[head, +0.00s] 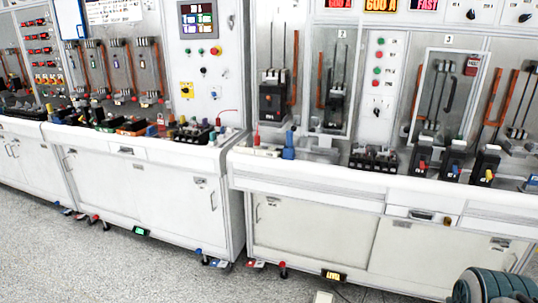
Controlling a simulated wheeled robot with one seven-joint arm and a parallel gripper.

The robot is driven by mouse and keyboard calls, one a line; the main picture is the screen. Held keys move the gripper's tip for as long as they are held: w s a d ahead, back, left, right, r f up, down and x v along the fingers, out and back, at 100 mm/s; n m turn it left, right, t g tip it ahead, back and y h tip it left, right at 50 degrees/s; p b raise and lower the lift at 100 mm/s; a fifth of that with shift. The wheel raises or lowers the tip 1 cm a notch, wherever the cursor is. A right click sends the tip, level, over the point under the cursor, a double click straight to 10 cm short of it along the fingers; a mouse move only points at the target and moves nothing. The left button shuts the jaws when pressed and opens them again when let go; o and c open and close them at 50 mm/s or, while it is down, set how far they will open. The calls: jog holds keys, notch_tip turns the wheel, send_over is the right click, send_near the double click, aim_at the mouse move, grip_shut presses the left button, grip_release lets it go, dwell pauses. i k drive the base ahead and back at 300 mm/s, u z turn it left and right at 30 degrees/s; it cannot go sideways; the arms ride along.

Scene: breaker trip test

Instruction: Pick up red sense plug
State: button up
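A small upright red piece (257,138), which may be the red sense plug, stands at the left end of the right bench top, beside a blue piece (289,146). A thin red lead (228,113) arches near the right end of the left bench. At this size I cannot tell for sure which red piece is the sense plug. A teal ribbed part of my own arm shows in the bottom right corner. The fingers of my gripper are not in view.
Two white test benches, the left (140,175) and the right (320,225), stand side by side with panels and breakers behind. Small coloured items, including a red-topped one (282,268), sit on the floor along the bench bases. The grey speckled floor (100,270) in front is mostly clear.

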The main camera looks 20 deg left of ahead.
aim_at(257, 139)
jog(key=u, duration=0.7)
jog(key=i, duration=0.25)
jog(key=u, duration=1)
jog(key=i, duration=1.1)
jog(key=u, duration=0.4)
jog(key=i, duration=1.4)
jog(key=z, duration=1.35)
jog(key=i, duration=0.85)
jog(key=z, duration=0.8)
